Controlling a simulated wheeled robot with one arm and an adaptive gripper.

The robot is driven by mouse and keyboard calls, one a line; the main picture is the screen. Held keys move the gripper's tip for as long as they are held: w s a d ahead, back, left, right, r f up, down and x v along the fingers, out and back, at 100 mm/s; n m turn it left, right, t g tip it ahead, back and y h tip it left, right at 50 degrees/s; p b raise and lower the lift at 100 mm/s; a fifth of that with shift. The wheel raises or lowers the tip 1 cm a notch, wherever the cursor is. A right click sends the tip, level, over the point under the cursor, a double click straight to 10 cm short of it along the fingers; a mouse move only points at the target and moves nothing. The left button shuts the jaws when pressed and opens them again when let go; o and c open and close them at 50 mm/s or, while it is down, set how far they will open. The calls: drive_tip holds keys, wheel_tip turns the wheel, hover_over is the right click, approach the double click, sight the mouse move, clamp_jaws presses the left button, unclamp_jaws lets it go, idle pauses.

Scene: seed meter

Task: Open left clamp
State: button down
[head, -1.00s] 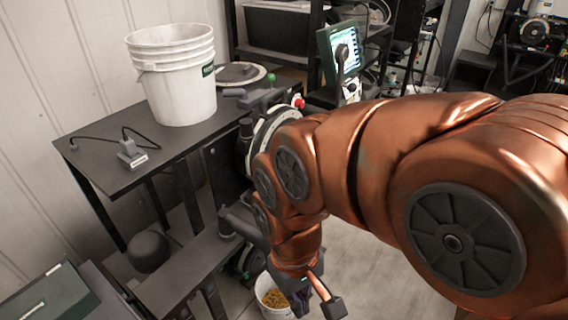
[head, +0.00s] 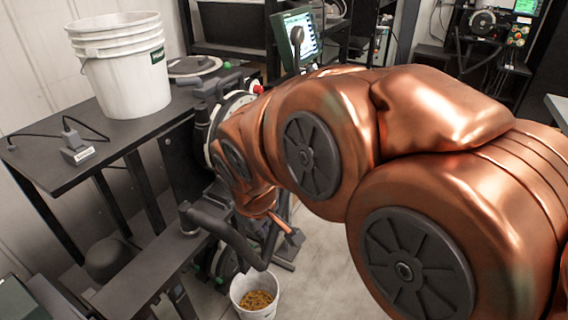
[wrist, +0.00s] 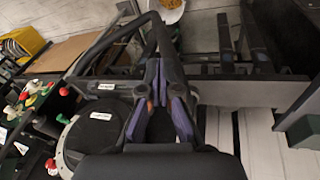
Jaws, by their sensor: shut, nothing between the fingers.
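The seed meter (head: 212,130) stands at the edge of the dark bench, largely covered by my arm. In the wrist view its round dark face (wrist: 98,118) with a pale rim and white label lies left of my gripper. My gripper (wrist: 157,66) is shut and empty, its purple-sided fingers close together. A dark bent bar (wrist: 118,35) passes just beyond the fingertips; I cannot tell whether they touch. The bar, perhaps the clamp's handle, also shows in the head view (head: 225,238). I cannot clearly tell which part is the left clamp. My arm hides the gripper in the head view.
A white bucket (head: 125,75) and a small labelled device (head: 76,149) with a cable stand on the bench. A small white pail (head: 254,296) with yellow grains is on the floor below. A screen (head: 297,38) stands behind. Red and green knobs (wrist: 35,92) sit left of the gripper.

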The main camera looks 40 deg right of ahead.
drive_tip(key=w+d+f+n+t+b, duration=0.2)
drive_tip(key=w+d+n+t+b, duration=0.2)
drive_tip(key=d+b, duration=0.3)
drive_tip(key=w+d+f+n+t+h+b, duration=0.1)
drive_tip(key=w+d+n+t+b, duration=0.3)
drive_tip(key=d+b, duration=0.4)
drive_tip(key=w+d+f+n+t+h+b, duration=0.1)
drive_tip(key=w+d+f+n+t+b, duration=0.2)
drive_tip(key=d+b, duration=0.4)
drive_tip(key=w+d+n+t, duration=0.1)
drive_tip(key=w+d+t, duration=0.1)
drive_tip(key=d, duration=0.2)
drive_tip(key=shift+w+d+f+b, duration=0.25)
drive_tip(key=shift+f+b, duration=0.15)
drive_tip(key=shift+w, duration=0.1)
